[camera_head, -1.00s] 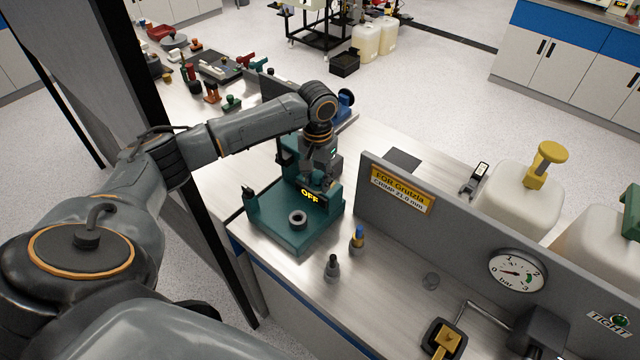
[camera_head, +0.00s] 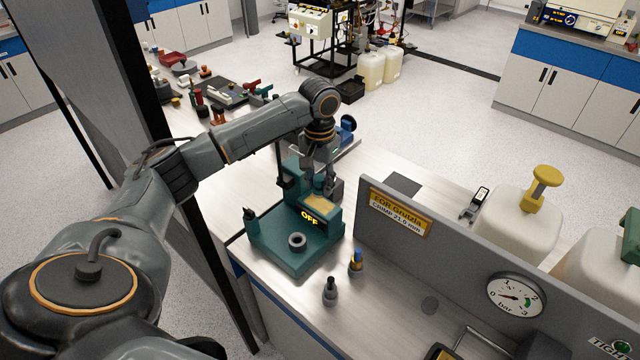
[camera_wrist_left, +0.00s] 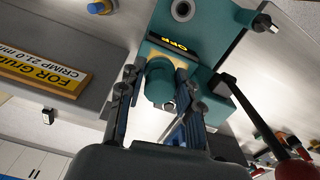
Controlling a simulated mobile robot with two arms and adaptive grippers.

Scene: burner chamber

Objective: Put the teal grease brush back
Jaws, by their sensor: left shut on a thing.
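My left gripper (camera_head: 325,188) is at the back right of a teal press (camera_head: 282,243) that has an "OFF" display. In the left wrist view the fingers (camera_wrist_left: 157,82) stand either side of a rounded teal piece with a small metal end, which I take for the teal grease brush (camera_wrist_left: 158,88). The gripper is shut on it. The brush's full shape is hidden by the fingers, and its colour blends with the press behind. I cannot make it out in the head view. My right gripper is in neither current view.
A grey panel with a yellow crimp label (camera_head: 399,212) stands right of the press. Loose tools lie on the far bench.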

